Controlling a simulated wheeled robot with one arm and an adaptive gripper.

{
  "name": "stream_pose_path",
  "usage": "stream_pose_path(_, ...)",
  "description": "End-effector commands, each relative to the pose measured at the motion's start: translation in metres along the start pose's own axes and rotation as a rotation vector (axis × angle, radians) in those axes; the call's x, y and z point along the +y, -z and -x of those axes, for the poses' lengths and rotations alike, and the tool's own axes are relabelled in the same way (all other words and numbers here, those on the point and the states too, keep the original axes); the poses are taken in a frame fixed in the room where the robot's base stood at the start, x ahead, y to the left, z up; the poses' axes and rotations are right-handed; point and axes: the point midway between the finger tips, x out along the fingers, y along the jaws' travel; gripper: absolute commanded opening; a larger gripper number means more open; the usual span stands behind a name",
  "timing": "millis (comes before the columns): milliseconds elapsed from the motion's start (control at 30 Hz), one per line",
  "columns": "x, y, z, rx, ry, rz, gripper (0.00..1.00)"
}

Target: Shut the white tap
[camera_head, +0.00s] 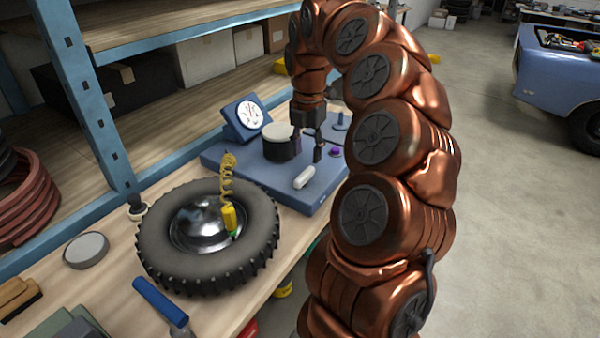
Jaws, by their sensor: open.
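A blue board (325,192) on the bench carries several fittings. A black drum with a white round top (278,132) stands on it, and a white rounded handle (304,177) lies in front of that. I cannot tell for sure which of these is the white tap, nor how far it is turned. My gripper (307,148) points down over the board, just right of the drum and behind the white handle. Its dark fingers are apart, with nothing seen between them. I cannot tell whether a finger touches the drum.
A dial gauge (250,115) on a blue stand is behind the drum. A purple knob (335,152) and a blue round fitting (341,121) are right of my gripper. A tyre (165,258) with a yellow coiled hose (229,170) lies left. Shelving (150,110) stands behind.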

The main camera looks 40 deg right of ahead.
Motion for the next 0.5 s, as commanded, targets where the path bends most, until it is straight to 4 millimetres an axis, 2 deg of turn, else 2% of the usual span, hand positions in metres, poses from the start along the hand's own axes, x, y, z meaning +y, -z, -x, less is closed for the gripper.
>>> stream_pose_path(500, 0.002, 0.003, -0.056, 0.001, 0.001, 0.005, 0.46)
